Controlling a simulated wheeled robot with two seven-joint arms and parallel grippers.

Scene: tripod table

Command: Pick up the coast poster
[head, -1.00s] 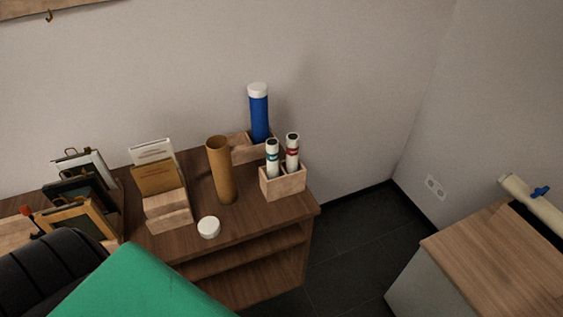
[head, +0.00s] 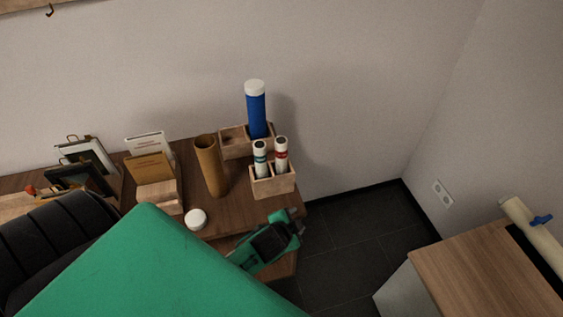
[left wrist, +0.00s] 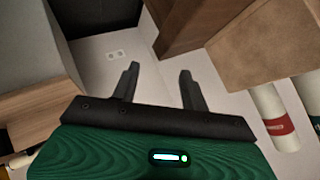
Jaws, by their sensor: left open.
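No label naming the coast poster is readable, so I cannot tell which thing it is. A brown tube (head: 210,166) stands open-topped on the wooden shelf unit. A blue tube (head: 256,112) with a white cap stands in the rear wooden holder. Two white tubes, one with a teal band (head: 261,160) and one with a red band (head: 281,156), stand in the front holder (head: 273,182). The red-banded tube also shows in the left wrist view (left wrist: 272,118). My left gripper (head: 297,220) is open and empty near the unit's front right corner; its fingers show apart (left wrist: 159,73). My right gripper is not in view.
A white cap (head: 196,219) lies near the front edge. A card rack (head: 158,195) and framed pictures (head: 85,160) stand left. Dark floor lies open between the furniture.

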